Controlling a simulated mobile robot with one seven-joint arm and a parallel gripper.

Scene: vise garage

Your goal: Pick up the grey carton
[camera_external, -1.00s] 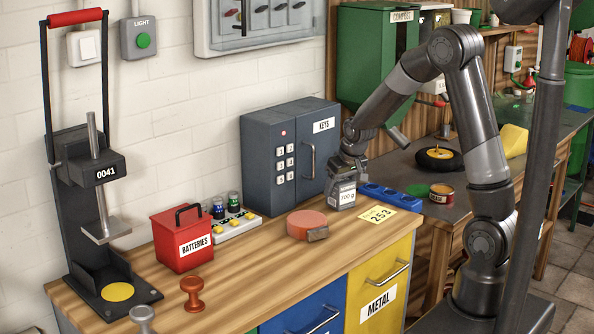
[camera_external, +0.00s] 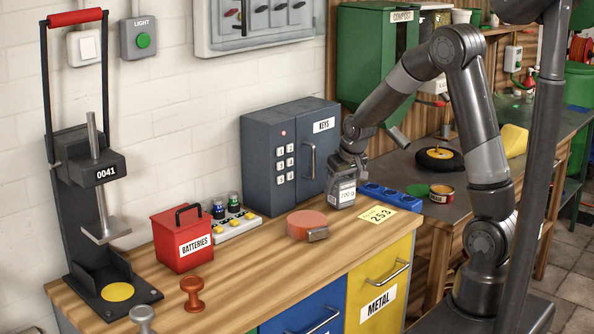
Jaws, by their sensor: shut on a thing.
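The grey carton (camera_external: 342,191) is a small box with a pale label reading about 100 g. It is at the right end of the wooden bench top, in front of the keys safe. My gripper (camera_external: 348,168) is above it, pointing down, and shut on its upper part. The fingers are small and dark here, and their contact with the carton is partly hidden. I cannot tell whether the carton's base touches the bench.
A blue tray (camera_external: 391,195) and a yellow card marked 253 (camera_external: 377,213) lie right of the carton. A round reddish block (camera_external: 307,225) lies to its left. The keys safe (camera_external: 291,155) stands close behind. A red batteries box (camera_external: 181,239) is farther left.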

